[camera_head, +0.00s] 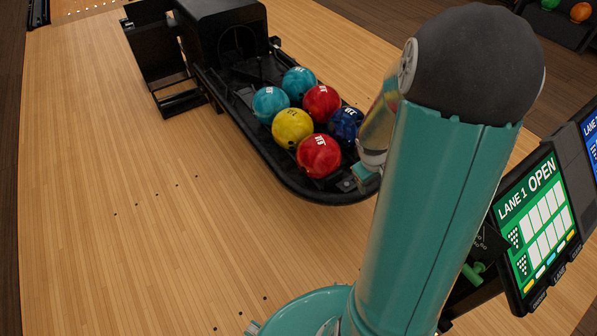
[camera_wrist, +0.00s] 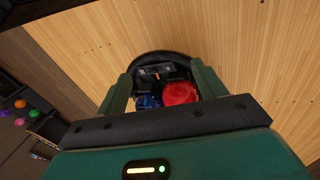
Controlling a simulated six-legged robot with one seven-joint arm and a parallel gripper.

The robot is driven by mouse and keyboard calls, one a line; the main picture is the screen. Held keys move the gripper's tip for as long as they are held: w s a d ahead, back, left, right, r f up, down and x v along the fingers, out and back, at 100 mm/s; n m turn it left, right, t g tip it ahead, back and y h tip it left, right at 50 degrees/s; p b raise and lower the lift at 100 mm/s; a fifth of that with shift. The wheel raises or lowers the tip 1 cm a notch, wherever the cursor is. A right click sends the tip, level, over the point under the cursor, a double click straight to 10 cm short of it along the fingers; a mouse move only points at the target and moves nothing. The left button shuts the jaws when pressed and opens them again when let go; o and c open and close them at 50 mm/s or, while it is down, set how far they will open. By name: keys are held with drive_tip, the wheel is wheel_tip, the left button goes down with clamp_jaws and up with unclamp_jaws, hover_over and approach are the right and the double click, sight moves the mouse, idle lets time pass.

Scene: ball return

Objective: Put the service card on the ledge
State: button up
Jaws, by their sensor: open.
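My gripper (camera_wrist: 164,82) is open in the wrist view, its two green fingers apart above the end of the ball return (camera_wrist: 137,61). No ball is held. Between the fingers, a small grey and dark plate (camera_wrist: 155,71) lies near the rounded end; I cannot tell whether it is the service card. In the head view, my arm hides most of the gripper and part of the return (camera_head: 300,194). A small grey patch (camera_head: 346,185) shows at the return's end beside the red ball. I cannot make out the ledge for certain in either view.
Several balls sit on the return, including a yellow one (camera_head: 292,128), a front red one (camera_head: 319,156) and a dark blue one (camera_head: 345,124). A scoring screen reading "LANE 1 OPEN" (camera_head: 537,225) stands at right. The wooden floor (camera_head: 130,230) at left is clear.

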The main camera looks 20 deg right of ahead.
drive_tip(key=a+r+t, duration=0.2)
drive_tip(key=a+r, duration=1.1)
drive_tip(key=r, duration=0.3)
drive_tip(key=s+a+r+t+y, duration=0.1)
drive_tip(key=s+a+r, duration=0.3)
drive_tip(key=a, duration=0.3)
drive_tip(key=s+a+r+t+y, duration=0.1)
drive_tip(key=s+a+r+y, duration=0.1)
drive_tip(key=a, duration=0.4)
wheel_tip(320, 180, up, 3)
drive_tip(key=shift+s+a+f+m+t, duration=0.15)
drive_tip(key=shift+s+a+m+t, duration=0.2)
drive_tip(key=shift+s, duration=0.5)
